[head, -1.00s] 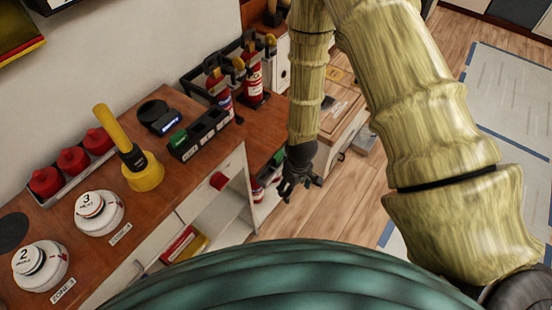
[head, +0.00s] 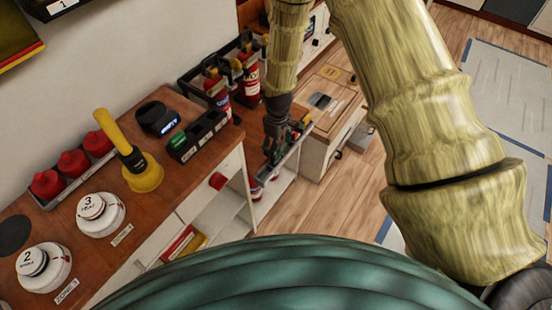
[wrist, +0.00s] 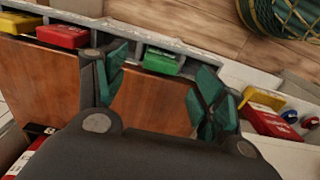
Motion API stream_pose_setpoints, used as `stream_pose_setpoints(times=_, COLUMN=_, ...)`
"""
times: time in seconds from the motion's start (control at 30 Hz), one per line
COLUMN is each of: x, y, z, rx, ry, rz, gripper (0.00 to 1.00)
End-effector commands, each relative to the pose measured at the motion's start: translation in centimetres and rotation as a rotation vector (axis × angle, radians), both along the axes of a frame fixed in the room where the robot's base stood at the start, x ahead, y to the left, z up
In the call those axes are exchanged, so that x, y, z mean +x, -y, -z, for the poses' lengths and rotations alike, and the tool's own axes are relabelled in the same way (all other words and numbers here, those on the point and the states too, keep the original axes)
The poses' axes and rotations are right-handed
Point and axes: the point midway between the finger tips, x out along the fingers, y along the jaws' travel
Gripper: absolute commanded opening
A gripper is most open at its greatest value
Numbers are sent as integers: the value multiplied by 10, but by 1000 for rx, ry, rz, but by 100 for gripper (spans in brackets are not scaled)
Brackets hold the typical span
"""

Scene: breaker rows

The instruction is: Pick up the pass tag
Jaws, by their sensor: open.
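A grey rail (wrist: 195,58) along the edge of a brown wooden top holds red, yellow and green tags. The green tag (wrist: 160,61) appears to be the pass tag, though its lettering is too small to read. My gripper (wrist: 160,80) is open and empty in the wrist view. Its two green-padded fingers stand either side of the green tag in the picture, apart from it. In the head view my gripper (head: 276,150) is over the rail at the counter's far end and hides most of the tags.
The red tag (wrist: 62,37) and yellow tag (wrist: 18,22) sit left of the green one. Fire extinguishers (head: 247,80) stand in a black rack behind my gripper. A yellow plunger-shaped tool (head: 143,176) stands on the near counter. Wooden floor (head: 325,200) is clear to the right.

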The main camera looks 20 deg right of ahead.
Motion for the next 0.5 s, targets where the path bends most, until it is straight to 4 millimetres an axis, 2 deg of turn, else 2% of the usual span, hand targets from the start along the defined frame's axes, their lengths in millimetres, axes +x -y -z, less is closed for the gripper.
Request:
stream_pose_setpoints(times=0.23, x=-1, y=0, z=10, rx=0, ry=-1, rz=1, gripper=70)
stream_pose_setpoints(times=0.5, x=-2, y=-1, z=38, rx=0, ry=-2, rz=1, gripper=70)
